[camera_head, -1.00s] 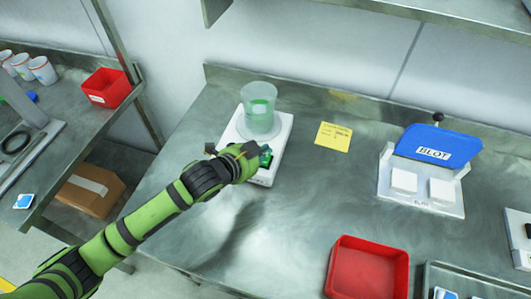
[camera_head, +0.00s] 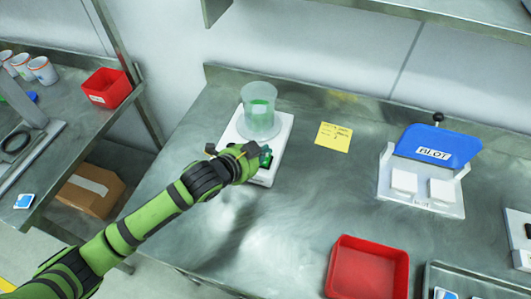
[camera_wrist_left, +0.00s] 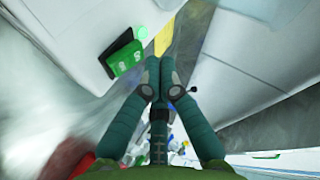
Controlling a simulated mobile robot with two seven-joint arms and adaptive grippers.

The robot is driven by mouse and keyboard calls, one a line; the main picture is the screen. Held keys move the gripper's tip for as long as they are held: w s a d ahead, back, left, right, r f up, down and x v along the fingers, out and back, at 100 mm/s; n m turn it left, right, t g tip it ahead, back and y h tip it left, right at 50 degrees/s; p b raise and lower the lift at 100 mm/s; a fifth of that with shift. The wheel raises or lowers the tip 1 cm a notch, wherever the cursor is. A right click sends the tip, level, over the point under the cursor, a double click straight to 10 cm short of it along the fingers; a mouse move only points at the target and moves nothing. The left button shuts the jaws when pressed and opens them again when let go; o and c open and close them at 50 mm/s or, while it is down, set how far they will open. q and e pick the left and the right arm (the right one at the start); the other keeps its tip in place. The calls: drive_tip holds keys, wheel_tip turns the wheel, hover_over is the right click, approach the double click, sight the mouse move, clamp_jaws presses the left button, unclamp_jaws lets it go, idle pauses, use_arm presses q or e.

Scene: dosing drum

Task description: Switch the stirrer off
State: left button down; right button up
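The stirrer (camera_head: 243,130) is a white plate on the bench with a clear beaker (camera_head: 259,112) of green liquid on top. Its front edge carries a green rocker switch (camera_head: 265,160), partly covered by my left gripper in the head view. In the left wrist view, the switch (camera_wrist_left: 125,58) is green in a dark housing, with a bright green lamp beside it on the white stirrer body (camera_wrist_left: 65,35). My left gripper (camera_wrist_left: 152,62) has its fingers together, with nothing between them, just beside the switch. Contact cannot be told. My right gripper is not in view.
A yellow note (camera_head: 333,137) lies right of the stirrer. A blue-lidded device marked BLOT (camera_head: 425,205) stands further right. A red tray (camera_head: 340,285) is at the front of the bench. Bare bench lies between them. A shelf overhangs at the top.

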use_arm(q)
drive_tip(key=shift+w+f, duration=0.1)
drive_tip(key=shift+f, duration=0.25)
drive_tip(key=shift+d+f+b, duration=0.1)
drive_tip(key=shift+f+b, duration=0.2)
drive_tip(key=shift+f, duration=0.15)
idle(0.5)
drive_tip(key=shift+r, duration=0.1)
drive_tip(key=shift+r+p, duration=0.85)
drive_tip(key=shift+p, duration=0.3)
drive_tip(key=shift+r, duration=0.1)
drive_tip(key=r+p, duration=0.1)
drive_tip(key=p, duration=0.1)
drive_tip(key=s+r+p, duration=0.1)
drive_tip(key=r, duration=0.1)
drive_tip(key=r+p, duration=0.1)
drive_tip(key=p, duration=0.1)
drive_tip(key=shift+s+a+r+p, duration=0.25)
drive_tip(key=shift+a+r+p, duration=0.05)
